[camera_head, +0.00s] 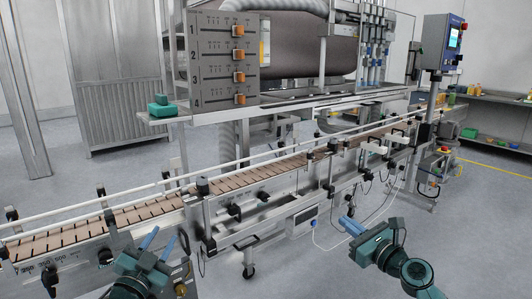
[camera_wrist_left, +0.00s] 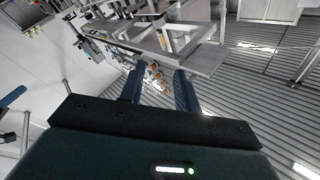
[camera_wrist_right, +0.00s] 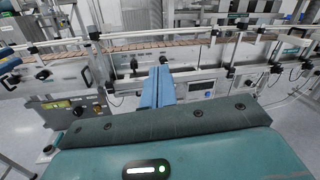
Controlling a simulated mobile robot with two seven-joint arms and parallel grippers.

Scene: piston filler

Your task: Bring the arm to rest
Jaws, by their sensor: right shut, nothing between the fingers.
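My left gripper (camera_head: 158,240) is in the lower left of the head view, in front of the conveyor's near side. Its two blue fingers stand apart with nothing between them, and the left wrist view shows the same open gap (camera_wrist_left: 159,88). My right gripper (camera_head: 350,224) is at the lower right of the head view, over the open floor in front of the machine. Its blue fingers are together and empty, as the right wrist view also shows (camera_wrist_right: 158,84). Neither gripper visibly touches anything.
The conveyor (camera_head: 150,210) runs from lower left to back right, with guide rails. A panel with several orange levers (camera_head: 225,62), a green object (camera_head: 160,106) and a control box (camera_head: 443,45) are behind. The grey floor (camera_head: 320,270) at front is clear.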

